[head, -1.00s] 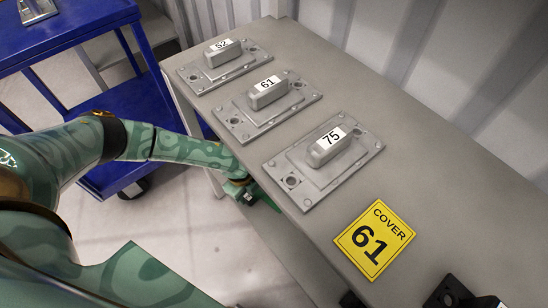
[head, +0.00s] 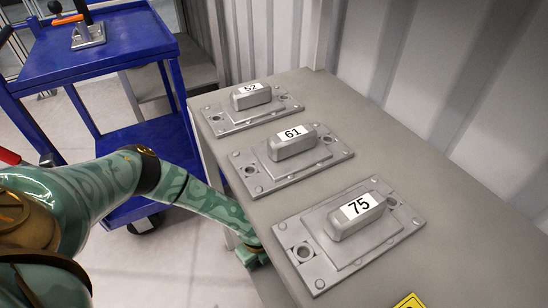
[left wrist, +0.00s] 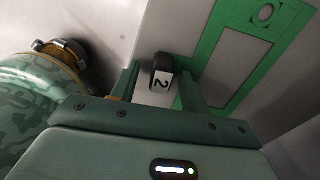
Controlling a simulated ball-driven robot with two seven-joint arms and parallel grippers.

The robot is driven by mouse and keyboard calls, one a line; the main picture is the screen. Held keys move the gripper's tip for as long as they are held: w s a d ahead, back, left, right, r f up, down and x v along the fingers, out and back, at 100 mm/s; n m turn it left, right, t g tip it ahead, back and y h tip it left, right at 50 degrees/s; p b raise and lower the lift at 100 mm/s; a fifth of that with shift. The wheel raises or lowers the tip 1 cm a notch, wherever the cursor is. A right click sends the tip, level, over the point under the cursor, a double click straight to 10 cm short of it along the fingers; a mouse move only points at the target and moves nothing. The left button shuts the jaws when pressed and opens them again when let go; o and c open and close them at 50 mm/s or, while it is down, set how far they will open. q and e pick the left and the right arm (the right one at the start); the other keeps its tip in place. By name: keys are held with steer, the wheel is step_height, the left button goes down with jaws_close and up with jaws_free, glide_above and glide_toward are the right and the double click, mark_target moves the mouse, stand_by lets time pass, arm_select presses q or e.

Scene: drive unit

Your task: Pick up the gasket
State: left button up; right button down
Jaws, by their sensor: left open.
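The gasket looks to be the flat green frame (left wrist: 213,35) with a tab and round hole in the left wrist view, lying on a pale surface. My right gripper is not in view.
The grey table (head: 225,155) carries three metal covers: 75 (head: 300,255), 61 (head: 270,178) and one partly legible (head: 228,122). A yellow sign (head: 408,301) shows at the bottom edge. A blue cart (head: 105,45) stands at the left behind my arm.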

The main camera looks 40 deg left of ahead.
arm_select(q)
steer(key=shift+f, duration=0.1)
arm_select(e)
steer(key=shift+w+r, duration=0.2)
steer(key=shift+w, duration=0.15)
arm_select(q)
steer(key=shift+c, duration=0.3)
jaws_close()
